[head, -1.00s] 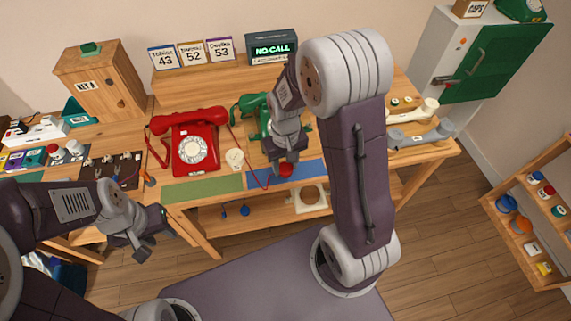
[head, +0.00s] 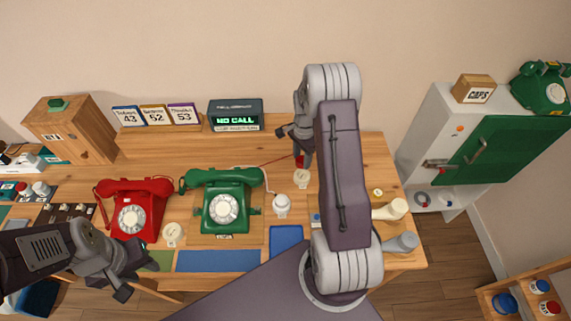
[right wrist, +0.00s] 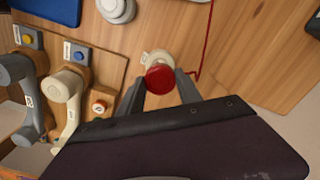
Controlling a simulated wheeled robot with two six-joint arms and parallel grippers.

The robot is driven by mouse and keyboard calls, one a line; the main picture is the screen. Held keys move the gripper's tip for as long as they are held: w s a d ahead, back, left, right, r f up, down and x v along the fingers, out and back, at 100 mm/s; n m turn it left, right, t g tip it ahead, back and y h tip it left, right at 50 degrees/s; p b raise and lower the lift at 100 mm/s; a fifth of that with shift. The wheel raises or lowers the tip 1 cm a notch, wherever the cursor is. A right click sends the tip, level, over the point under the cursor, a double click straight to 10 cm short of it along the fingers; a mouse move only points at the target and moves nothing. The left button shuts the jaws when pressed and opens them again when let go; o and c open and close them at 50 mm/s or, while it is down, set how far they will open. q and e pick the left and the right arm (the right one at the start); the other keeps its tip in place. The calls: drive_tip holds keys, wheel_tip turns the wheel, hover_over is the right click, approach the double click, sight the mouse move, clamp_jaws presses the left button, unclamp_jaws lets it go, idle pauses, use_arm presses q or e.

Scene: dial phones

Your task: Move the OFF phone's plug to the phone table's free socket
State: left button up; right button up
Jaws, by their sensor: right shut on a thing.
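A red phone (head: 136,210) stands at the left of the wooden table. A green phone (head: 224,200) stands right of it. My right gripper (head: 300,151) is shut on a red plug (right wrist: 160,79), from which a thin red cord (right wrist: 205,45) trails. The plug overlaps a cream round socket (right wrist: 154,56), which also shows in the head view (head: 301,178); I cannot tell whether they touch. Another cream socket (head: 173,234) sits beside the red phone, looking empty. A white plug (head: 281,205) with a white cord stands right of the green phone. My left gripper (head: 136,275) is open and empty at the table's front left.
A dark box reading NO CALL (head: 236,116) and number cards (head: 155,115) stand at the back. Cream (head: 392,209) and grey (head: 402,242) handle-like pieces lie at the right. A white cabinet with a green door (head: 500,155) stands further right. Blue mats (head: 217,261) line the front.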

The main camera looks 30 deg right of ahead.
drive_tip(key=shift+s+d+r+m, duration=0.1)
drive_tip(key=shift+d+m, duration=0.25)
drive_tip(key=shift+m, duration=0.05)
wheel_tip(320, 180, down, 6)
drive_tip(key=b, duration=0.5)
drive_tip(key=shift+r, duration=0.1)
drive_tip(key=shift+r+p, duration=0.1)
drive_tip(key=shift+p, duration=0.45)
idle(0.9)
drive_tip(key=shift+f+b, duration=0.4)
drive_tip(key=shift+f, duration=0.35)
idle(0.3)
drive_tip(key=o, duration=1.3)
drive_tip(key=shift+c, duration=0.2)
drive_tip(key=shift+r, duration=0.1)
